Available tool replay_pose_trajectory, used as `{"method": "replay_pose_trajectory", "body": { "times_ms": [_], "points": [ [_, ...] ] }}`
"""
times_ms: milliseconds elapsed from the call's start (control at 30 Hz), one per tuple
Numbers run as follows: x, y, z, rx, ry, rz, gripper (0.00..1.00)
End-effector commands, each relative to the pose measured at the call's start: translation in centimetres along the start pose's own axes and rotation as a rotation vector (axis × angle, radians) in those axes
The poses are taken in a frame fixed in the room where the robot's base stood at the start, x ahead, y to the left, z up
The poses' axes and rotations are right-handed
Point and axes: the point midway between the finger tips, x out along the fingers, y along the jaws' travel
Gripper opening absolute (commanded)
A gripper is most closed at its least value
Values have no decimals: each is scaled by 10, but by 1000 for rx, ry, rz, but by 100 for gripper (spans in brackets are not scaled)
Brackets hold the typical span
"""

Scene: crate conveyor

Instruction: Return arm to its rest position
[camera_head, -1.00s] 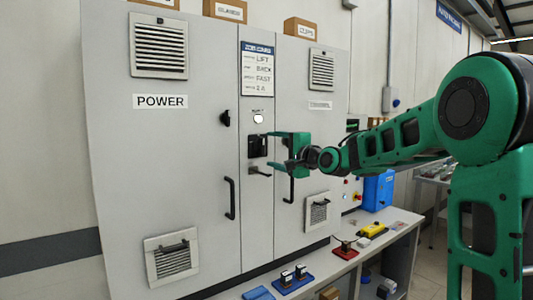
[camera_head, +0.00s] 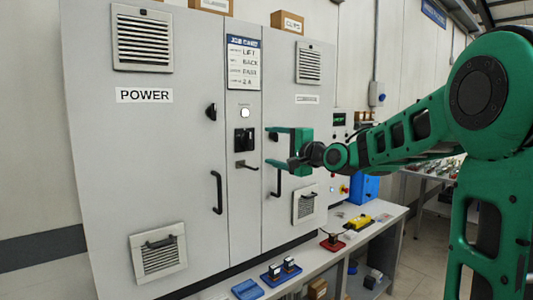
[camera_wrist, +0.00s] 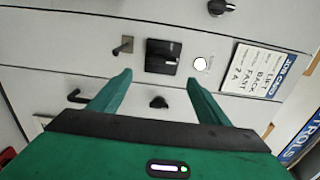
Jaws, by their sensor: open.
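My gripper (camera_head: 272,147) is green, open and empty. In the head view it stands in front of the grey control cabinet (camera_head: 190,130), just right of the black switch block (camera_head: 244,139) on the narrow middle panel. In the wrist view the two green fingers (camera_wrist: 150,95) are spread apart. The black switch (camera_wrist: 162,57) shows beyond and between them, with a gap. A small lever (camera_wrist: 123,46) lies left of the switch and a round white light (camera_wrist: 200,65) right of it. My green arm reaches in from the right of the head view.
A job card (camera_head: 244,64) is fixed on the middle panel. Door handles (camera_head: 217,192) stick out from the cabinet. A low bench (camera_head: 352,238) below carries red, blue and yellow items. A blue box (camera_head: 366,188) stands at the right. The floor at far right looks clear.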

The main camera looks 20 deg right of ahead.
Motion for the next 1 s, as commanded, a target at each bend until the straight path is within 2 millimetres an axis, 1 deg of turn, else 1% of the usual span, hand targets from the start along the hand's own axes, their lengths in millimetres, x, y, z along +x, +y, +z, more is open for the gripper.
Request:
{"method": "replay_pose_trajectory", "body": {
  "times_ms": [167, 233, 267, 367, 400, 467, 500, 567, 600, 667, 700, 767, 800, 867, 900, 967, 1000],
  "points": [
    [-1, 2, 0, -6, 2, 6, 70],
    [-5, 10, -1, -37, 10, 38, 70],
    [-8, 16, -2, -59, 16, 63, 70],
    [-30, 51, -6, -175, 40, 201, 70],
    [-43, 69, -9, -234, 50, 274, 70],
    [-68, 98, -14, -320, 57, 394, 70],
    [-86, 117, -18, -372, 56, 474, 70],
    [-116, 143, -22, -439, 48, 591, 70],
    [-136, 160, -24, -478, 36, 666, 70],
    [-168, 183, -26, -526, 14, 776, 70],
    [-190, 197, -26, -552, -7, 846, 70],
    [-224, 217, -25, -585, -43, 947, 70],
    [-247, 230, -22, -600, -72, 1011, 70],
    [-282, 247, -17, -616, -123, 1104, 70],
    [-306, 258, -13, -622, -161, 1163, 70],
    [-341, 272, -5, -623, -222, 1243, 70],
    [-363, 280, 2, -619, -266, 1291, 70]
  ]
}}
